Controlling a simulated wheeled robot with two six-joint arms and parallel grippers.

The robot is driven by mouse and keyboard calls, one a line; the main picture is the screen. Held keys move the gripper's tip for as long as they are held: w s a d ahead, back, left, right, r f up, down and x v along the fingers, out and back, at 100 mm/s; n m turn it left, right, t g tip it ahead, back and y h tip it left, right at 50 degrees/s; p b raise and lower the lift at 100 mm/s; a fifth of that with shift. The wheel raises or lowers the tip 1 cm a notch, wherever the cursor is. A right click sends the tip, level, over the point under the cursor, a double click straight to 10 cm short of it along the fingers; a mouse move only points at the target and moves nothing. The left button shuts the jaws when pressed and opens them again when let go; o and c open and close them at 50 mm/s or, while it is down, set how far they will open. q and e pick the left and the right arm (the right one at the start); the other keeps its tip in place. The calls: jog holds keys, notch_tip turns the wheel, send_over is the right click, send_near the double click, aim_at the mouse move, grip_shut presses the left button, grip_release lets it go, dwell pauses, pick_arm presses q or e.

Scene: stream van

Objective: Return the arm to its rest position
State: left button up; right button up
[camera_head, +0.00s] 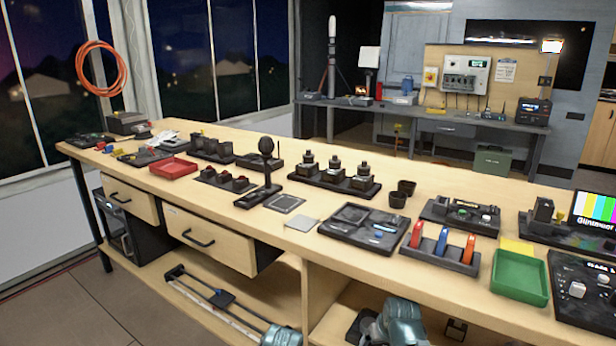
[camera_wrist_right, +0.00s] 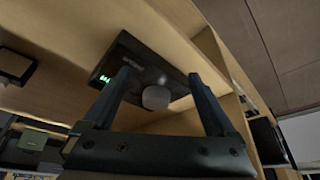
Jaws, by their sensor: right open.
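My right gripper (camera_wrist_right: 160,80) shows in the right wrist view, with its two dark fingers spread apart. Nothing is held between them. Beyond the fingers is a black box (camera_wrist_right: 128,58) with a small green display and a round grey knob (camera_wrist_right: 156,97). It is against a pale wooden surface, and the picture does not show whether the fingers touch it. In the head view, teal-grey parts of my arms show low at the bottom edge. I cannot make out either gripper's fingertips there.
The long wooden bench (camera_head: 262,222) holds a red tray (camera_head: 173,168), a microphone stand (camera_head: 266,170), a green tray (camera_head: 519,277) and a control panel (camera_head: 590,290). Drawers and a lower shelf (camera_head: 250,297) are beneath. A grey workbench (camera_head: 400,112) stands at the back.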

aim_at(369, 324)
jog(key=w, duration=0.8)
jog(key=shift+w+a, duration=0.15)
jog(key=shift+a, duration=0.15)
jog(key=shift+w+f+b, duration=0.1)
jog(key=shift+f+b, duration=0.5)
